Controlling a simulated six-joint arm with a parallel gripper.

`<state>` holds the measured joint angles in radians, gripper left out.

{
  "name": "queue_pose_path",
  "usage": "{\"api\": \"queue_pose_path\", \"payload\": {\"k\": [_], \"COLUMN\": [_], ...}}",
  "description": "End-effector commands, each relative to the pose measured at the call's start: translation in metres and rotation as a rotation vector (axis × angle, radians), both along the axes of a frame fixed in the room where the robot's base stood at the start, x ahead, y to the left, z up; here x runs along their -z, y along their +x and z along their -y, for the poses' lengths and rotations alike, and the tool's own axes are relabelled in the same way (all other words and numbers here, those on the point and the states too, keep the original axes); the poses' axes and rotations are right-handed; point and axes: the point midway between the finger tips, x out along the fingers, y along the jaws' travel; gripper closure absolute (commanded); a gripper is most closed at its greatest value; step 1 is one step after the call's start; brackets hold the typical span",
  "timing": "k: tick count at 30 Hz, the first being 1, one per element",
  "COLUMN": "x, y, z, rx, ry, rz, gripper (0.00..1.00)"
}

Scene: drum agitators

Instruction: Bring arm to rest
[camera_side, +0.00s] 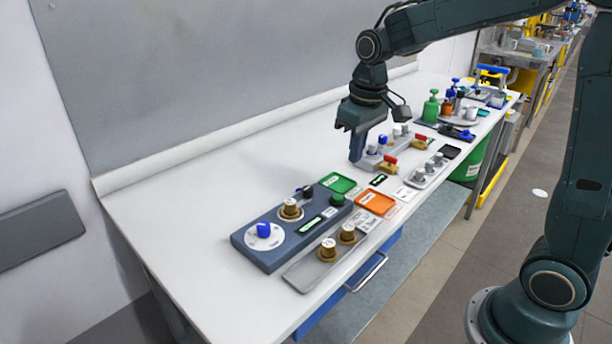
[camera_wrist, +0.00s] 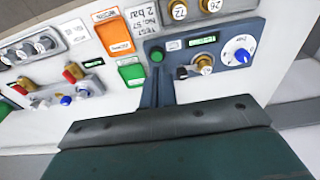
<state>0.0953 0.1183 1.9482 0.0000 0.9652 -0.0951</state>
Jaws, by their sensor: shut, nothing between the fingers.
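My gripper (camera_side: 357,160) hangs above the white bench in the side view, fingers pointing down and shut with nothing between them. It is behind and to the right of the blue-grey control panel, clear of it. In the wrist view the shut fingers (camera_wrist: 160,92) overlap the panel's end near the green button (camera_wrist: 157,55). The panel (camera_side: 272,262) carries a blue knob (camera_side: 263,229) on a white dial, a brass knob (camera_side: 290,209), a black knob, a small green display and the green button.
A grey tray (camera_side: 300,277) with two brass knobs lies in front of the panel. A green tray (camera_side: 337,183) and an orange tray (camera_side: 375,202) lie beside it. Grey fixtures with red-handled parts stand close to the gripper. Bottles stand farther back. The bench's left rear is clear.

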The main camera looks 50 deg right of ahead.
Motion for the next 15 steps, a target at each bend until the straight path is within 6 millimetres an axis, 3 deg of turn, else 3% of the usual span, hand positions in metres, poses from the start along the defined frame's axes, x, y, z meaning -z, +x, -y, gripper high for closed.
{"api": "queue_pose_path", "payload": {"k": [6, 15], "x": [-0.028, -0.050], "y": [-0.039, -0.093], "z": [-0.010, -0.022], "rx": [-0.002, -0.002], "ry": [-0.004, -0.004], "rz": [0.075, 0.173], "gripper": [1.00, 1.00]}}
